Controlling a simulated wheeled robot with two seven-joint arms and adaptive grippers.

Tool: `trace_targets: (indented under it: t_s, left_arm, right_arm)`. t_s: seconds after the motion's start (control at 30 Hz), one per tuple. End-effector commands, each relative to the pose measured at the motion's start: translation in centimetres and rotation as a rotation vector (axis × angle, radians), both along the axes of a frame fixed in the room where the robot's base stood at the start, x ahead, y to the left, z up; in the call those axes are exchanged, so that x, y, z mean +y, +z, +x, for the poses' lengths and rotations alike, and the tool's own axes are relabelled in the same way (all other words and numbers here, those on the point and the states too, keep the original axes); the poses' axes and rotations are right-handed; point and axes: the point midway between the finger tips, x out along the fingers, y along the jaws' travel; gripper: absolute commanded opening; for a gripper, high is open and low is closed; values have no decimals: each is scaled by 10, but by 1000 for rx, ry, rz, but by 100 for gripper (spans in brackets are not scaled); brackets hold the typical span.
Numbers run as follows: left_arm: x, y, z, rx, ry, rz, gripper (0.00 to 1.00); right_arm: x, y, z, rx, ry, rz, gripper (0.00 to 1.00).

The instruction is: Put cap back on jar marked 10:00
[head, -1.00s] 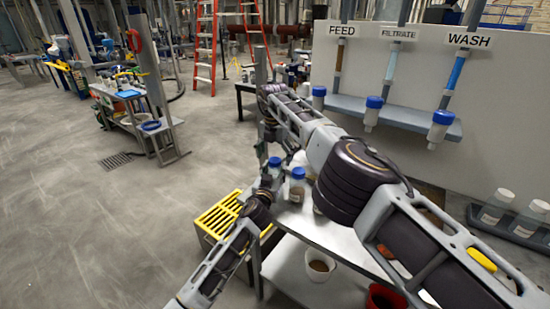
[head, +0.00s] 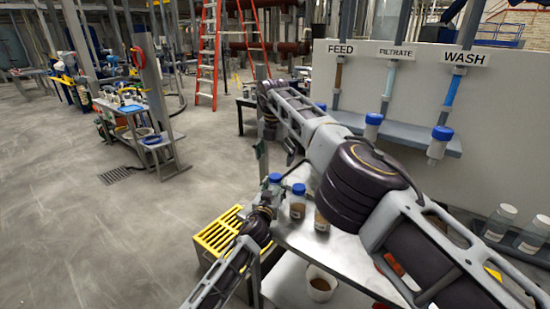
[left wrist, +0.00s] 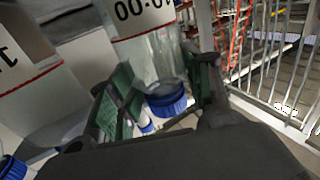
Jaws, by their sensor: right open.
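In the left wrist view, a clear jar (left wrist: 150,48) carries an upside-down label, partly cut off, whose visible digits fit 10:00. A blue cap (left wrist: 165,98) lies between the green finger pads of my left gripper (left wrist: 162,92), at the jar's lower end in the picture. I cannot tell whether the pads touch the cap or whether it sits on the jar. In the head view, my left gripper (head: 266,205) is low beside blue-capped jars (head: 298,203) at the table's left edge. My right gripper (head: 262,152) is above it, small and partly hidden; it is open.
The steel table (head: 300,238) is partly covered by my right arm. A yellow grate (head: 218,232) stands left of it, and a white bucket (head: 320,284) is below. Other jars (head: 500,220) stand at right.

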Motion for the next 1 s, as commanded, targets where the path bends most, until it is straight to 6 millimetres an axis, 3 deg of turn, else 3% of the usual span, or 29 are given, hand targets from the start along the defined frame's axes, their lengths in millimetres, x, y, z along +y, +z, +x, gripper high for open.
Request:
trace_targets:
  t_s: [0.17, 0.67, 1.0]
  left_arm:
    - [0, 0, 0, 0, 0, 0, 73]
    - [1, -1, -3, 1, 0, 0, 73]
    - [6, -1, -26, 1, 0, -2, 73]
  right_arm:
    - [0, 0, 0, 0, 0, 0, 90]
    - [0, 0, 0, 0, 0, 0, 90]
    - [0, 0, 0, 0, 0, 0, 90]
